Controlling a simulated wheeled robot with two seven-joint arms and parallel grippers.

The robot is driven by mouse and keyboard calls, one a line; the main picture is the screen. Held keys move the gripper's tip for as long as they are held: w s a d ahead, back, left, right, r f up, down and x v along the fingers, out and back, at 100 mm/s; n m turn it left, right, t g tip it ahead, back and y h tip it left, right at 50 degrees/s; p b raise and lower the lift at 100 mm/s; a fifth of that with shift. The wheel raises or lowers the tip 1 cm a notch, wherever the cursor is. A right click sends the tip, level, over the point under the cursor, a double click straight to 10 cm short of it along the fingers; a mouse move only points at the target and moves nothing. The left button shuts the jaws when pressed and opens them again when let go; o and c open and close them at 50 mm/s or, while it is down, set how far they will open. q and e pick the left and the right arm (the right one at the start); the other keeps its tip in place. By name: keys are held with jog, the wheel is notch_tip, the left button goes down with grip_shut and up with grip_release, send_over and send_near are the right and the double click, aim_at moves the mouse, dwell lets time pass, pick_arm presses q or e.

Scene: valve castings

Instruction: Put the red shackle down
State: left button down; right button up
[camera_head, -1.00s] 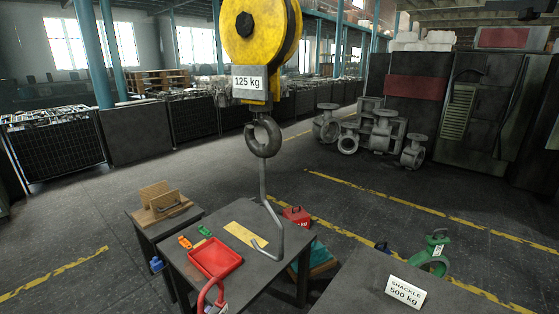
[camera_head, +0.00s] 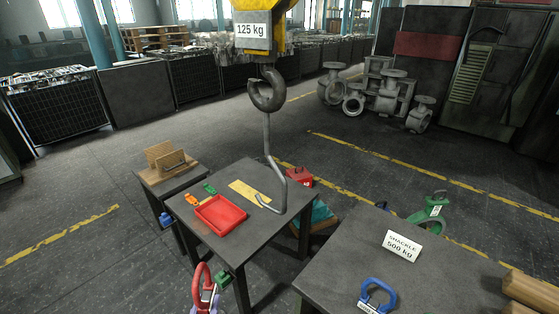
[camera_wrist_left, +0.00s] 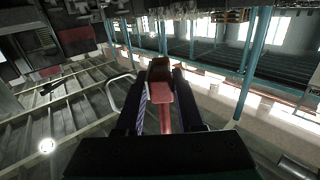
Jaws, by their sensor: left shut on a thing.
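The red shackle (camera_head: 201,277) shows as an upright red loop at the bottom of the head view, in front of the small table. My left gripper (camera_head: 206,299) is shut on it at its lower part, close to the bottom edge. In the left wrist view, the red shackle (camera_wrist_left: 165,112) lies between the two dark fingers (camera_wrist_left: 160,95), seen as a red bar. The shackle appears held in the air, clear of the tables. A sign reading "SHACKLE 500 kg" (camera_head: 402,245) stands on the right table (camera_head: 340,250). My right gripper is out of view.
A blue shackle (camera_head: 378,294) stands at the right table's front. A red tray (camera_head: 220,214) is on the small table (camera_head: 250,250). A crane hook (camera_head: 267,92) hangs above with a long bent rod (camera_head: 268,140).

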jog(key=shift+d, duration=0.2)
pick_arm(q)
jog(key=d+r+m+g+h, duration=0.2)
jog(key=d+r+m+h, duration=0.2)
jog(key=r, duration=0.5)
jog(key=d+r+m+g+h, duration=0.2)
jog(key=d+r+m+h, duration=0.2)
jog(key=d+r+h, duration=0.3)
notch_tip(320, 180, up, 2)
jog(key=shift+w+d+r, duration=0.15)
jog(key=shift+w+d, duration=0.15)
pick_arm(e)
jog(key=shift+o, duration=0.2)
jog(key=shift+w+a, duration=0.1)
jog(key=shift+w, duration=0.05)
